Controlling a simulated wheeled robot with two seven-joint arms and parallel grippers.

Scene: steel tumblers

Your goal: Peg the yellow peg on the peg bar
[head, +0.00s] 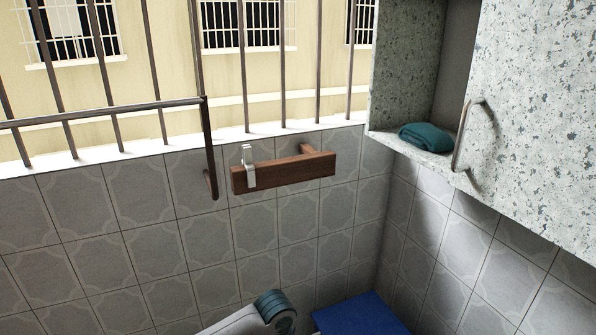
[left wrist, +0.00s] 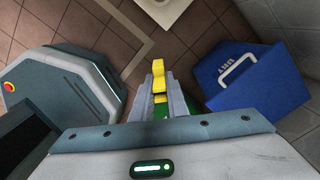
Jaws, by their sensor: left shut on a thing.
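The yellow peg (left wrist: 158,72) sits between the fingers of my left gripper (left wrist: 159,88) in the left wrist view, with its upper end sticking out past the fingertips. The gripper is shut on it, and the fingers hide part of the peg. The wooden peg bar (head: 300,172) is fixed to the tiled wall below the window in the head view. A pale grey peg (head: 249,168) is on the bar near its left end. The yellow peg and my left fingers do not show in the head view. My right gripper is in neither view.
A dark metal rail (head: 208,150) stands left of the bar. A speckled cabinet (head: 535,110) with a handle and a folded teal cloth (head: 426,136) is at the right. A blue box (left wrist: 250,78) with a white handle stands on the floor. The wall below the bar is clear.

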